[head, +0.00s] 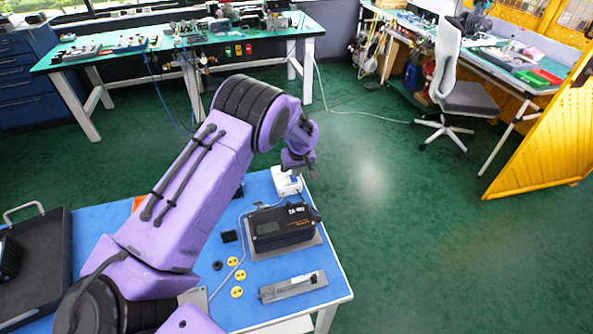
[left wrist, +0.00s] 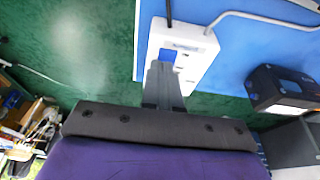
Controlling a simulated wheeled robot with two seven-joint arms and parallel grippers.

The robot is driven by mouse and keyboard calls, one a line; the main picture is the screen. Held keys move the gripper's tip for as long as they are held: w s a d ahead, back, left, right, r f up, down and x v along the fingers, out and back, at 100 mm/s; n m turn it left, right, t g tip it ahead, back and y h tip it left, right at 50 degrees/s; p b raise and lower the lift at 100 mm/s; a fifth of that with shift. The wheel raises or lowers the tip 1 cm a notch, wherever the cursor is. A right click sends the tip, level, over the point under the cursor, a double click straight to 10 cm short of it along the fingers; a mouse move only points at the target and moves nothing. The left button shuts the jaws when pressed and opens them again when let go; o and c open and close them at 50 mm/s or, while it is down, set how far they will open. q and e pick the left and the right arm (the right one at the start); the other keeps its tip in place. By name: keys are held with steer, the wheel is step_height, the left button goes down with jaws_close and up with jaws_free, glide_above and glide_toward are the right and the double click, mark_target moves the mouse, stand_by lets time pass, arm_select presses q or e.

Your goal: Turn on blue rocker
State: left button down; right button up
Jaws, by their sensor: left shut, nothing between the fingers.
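A white switch box (head: 283,186) stands near the far right corner of the blue table. In the left wrist view the white box (left wrist: 201,62) has a blue rocker (left wrist: 168,55) on its face. My left gripper (head: 298,172) is over the box, with its fingers shut and empty. In the left wrist view my left gripper (left wrist: 162,68) covers part of the box just below the rocker. I cannot tell whether the fingertips touch it. My right gripper is not in view.
A black positioner unit (head: 284,226) sits on a grey plate nearer the front. A grey bracket (head: 293,286), several yellow discs (head: 240,275) and a black tray (head: 38,262) are on the blue table (head: 322,261). A cable runs from the box across the table.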

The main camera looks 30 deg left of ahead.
arm_select(q)
steer(key=p+v, duration=0.4)
steer(key=shift+w+a+r+p, duration=0.25)
steer(key=shift+r+p, duration=0.1)
steer(key=shift+r, duration=0.1)
steer(key=shift+s+d+r+b, duration=0.15)
steer(key=shift+s+d+b, duration=0.2)
steer(key=shift+b, duration=0.45)
step_height(320, 180, up, 7)
steer(key=b, duration=0.2)
glide_above(298, 182)
steer(key=s+d, duration=0.3)
steer(key=shift+s+r, duration=0.1)
steer(key=shift+r, duration=0.25)
steer(key=shift+d, duration=0.1)
